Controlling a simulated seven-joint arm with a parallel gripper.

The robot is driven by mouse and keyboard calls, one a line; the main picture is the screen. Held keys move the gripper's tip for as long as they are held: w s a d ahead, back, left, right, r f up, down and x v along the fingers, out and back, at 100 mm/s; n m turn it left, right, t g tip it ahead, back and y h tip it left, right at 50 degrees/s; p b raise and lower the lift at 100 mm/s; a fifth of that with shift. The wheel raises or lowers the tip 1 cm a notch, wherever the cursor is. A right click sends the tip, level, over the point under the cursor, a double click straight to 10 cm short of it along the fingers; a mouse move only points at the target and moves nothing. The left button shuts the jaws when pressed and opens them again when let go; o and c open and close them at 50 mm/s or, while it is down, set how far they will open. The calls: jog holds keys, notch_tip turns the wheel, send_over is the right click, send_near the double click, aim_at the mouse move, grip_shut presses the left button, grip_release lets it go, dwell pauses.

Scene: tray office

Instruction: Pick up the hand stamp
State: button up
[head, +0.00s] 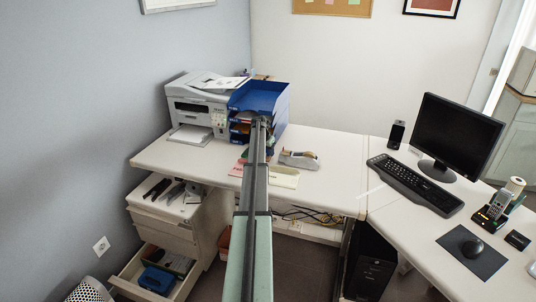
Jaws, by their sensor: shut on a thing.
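My arm reaches away from me over the desk, and my gripper (261,122) is at its far end, in front of the blue stacked letter tray (263,96). It is small and partly covered by my own arm. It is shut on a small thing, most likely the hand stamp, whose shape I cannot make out. I cannot tell whether the held thing touches the tray.
A printer (195,105) stands left of the tray. A tape dispenser (299,158) and a pale yellow item (284,177) lie to the right of my arm. The keyboard (415,185) and monitor (455,135) are further right.

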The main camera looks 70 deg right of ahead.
notch_tip(320, 180, up, 10)
dwell(0.5)
jog(key=o, duration=0.5)
jog(key=c, duration=0.3)
jog(key=w+f, duration=0.2)
jog(key=w, duration=0.7)
jog(key=shift+d+f, duration=0.2)
jog(key=shift+f, duration=2.5)
